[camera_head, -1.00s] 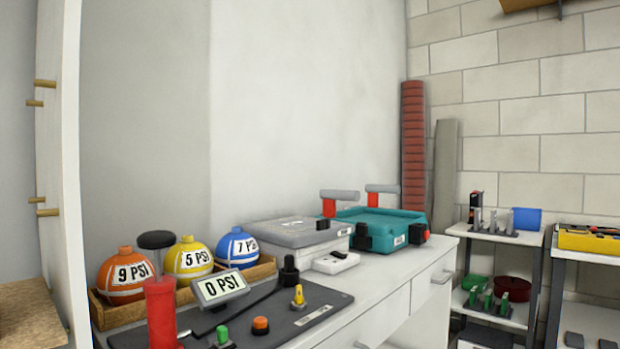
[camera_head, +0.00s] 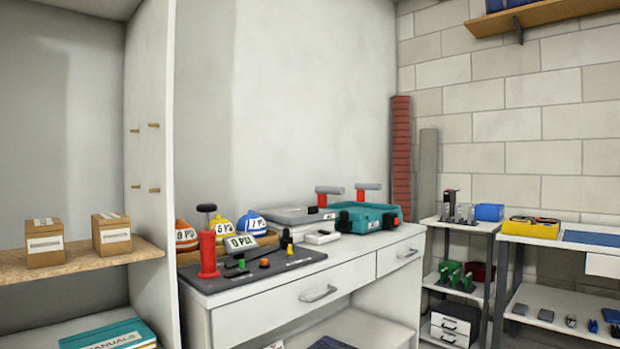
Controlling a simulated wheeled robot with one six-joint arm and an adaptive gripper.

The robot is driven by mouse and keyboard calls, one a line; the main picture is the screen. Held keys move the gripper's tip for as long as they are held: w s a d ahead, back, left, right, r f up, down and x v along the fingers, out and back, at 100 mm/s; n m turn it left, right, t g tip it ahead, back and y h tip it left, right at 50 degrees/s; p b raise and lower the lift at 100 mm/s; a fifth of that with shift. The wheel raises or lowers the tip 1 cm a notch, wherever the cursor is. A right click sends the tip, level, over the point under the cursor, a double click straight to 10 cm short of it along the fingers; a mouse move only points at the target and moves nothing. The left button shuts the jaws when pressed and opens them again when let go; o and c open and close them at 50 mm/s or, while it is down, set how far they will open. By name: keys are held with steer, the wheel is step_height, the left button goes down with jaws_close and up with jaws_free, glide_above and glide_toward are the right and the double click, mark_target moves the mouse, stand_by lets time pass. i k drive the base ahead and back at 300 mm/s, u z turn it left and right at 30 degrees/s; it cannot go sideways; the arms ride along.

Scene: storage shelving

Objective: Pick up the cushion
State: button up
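No cushion can be made out in the head view. My gripper and arm do not show in this view, so I cannot see whether the gripper is open or shut.
A white drawer desk (camera_head: 270,302) carries a pump (camera_head: 208,250), labelled balls and a teal case (camera_head: 365,216). At left, a shelf (camera_head: 85,270) holds two cardboard boxes (camera_head: 44,244) and (camera_head: 112,236). Low metal racks stand at right; a wooden wall shelf (camera_head: 545,18) is above.

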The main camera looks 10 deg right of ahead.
mark_target(293, 216)
steer(key=z, duration=1.1)
steer(key=i, duration=1.45)
steer(key=u, duration=0.7)
steer(key=i, duration=0.65)
steer(key=u, duration=0.75)
